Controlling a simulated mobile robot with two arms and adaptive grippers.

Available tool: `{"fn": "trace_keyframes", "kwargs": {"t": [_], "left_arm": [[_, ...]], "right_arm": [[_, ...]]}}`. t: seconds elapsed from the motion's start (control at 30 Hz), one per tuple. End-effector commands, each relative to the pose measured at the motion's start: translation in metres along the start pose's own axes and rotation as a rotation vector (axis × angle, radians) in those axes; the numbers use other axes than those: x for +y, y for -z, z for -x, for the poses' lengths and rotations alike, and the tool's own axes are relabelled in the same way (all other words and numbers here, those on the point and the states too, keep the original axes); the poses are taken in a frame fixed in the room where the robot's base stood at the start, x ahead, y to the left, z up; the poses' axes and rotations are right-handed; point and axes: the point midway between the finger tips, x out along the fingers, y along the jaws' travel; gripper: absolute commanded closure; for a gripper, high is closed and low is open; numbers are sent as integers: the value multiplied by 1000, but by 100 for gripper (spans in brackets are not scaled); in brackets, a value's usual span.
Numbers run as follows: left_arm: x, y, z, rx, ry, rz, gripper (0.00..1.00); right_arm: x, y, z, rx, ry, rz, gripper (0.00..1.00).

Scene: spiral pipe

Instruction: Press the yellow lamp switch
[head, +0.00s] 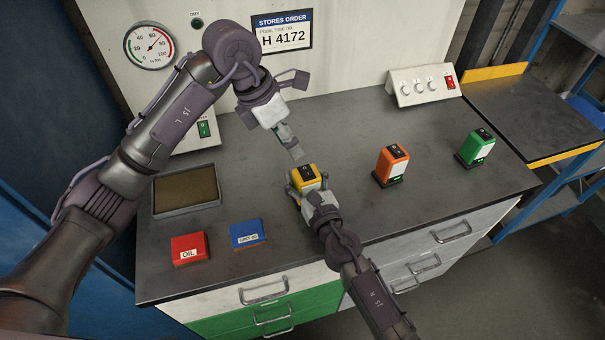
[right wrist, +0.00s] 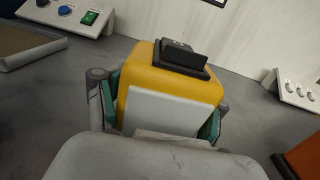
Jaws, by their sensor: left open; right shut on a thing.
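The yellow lamp (head: 304,180) stands on the dark worktop, with a black rocker switch (head: 308,172) on its top. In the right wrist view the yellow lamp (right wrist: 150,88) shows large, with a pale front panel and its black switch (right wrist: 180,56) tilted on top. My right gripper (head: 306,188) is shut on the lamp's sides, its green-padded fingers (right wrist: 160,112) against both sides. My left gripper (head: 291,143) is open and empty, pointing down just behind and above the lamp, apart from the switch as far as I can tell.
An orange lamp (head: 391,165) and a green lamp (head: 476,147) stand to the right. A red OIL box (head: 189,249), a blue box (head: 247,233) and a shallow tray (head: 186,208) are at left. A control box (head: 424,85) is at the back right. The right front worktop is clear.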

Motion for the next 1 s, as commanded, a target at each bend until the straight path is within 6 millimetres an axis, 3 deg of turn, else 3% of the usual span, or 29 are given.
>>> {"fn": "trace_keyframes", "kwargs": {"t": [0.03,0.23,0.37,0.6,1.0], "left_arm": [[0,0,0,-1,1,2,67],[-3,3,-7,-48,48,147,100],[-9,8,-17,-120,144,418,100],[-15,18,-25,-224,409,1067,100],[-6,52,-15,-159,972,2120,100]], "right_arm": [[0,0,0,0,0,0,83],[0,0,0,0,0,0,84],[0,0,0,0,0,0,84],[0,0,0,1,0,0,84],[0,0,0,1,0,0,84]]}}
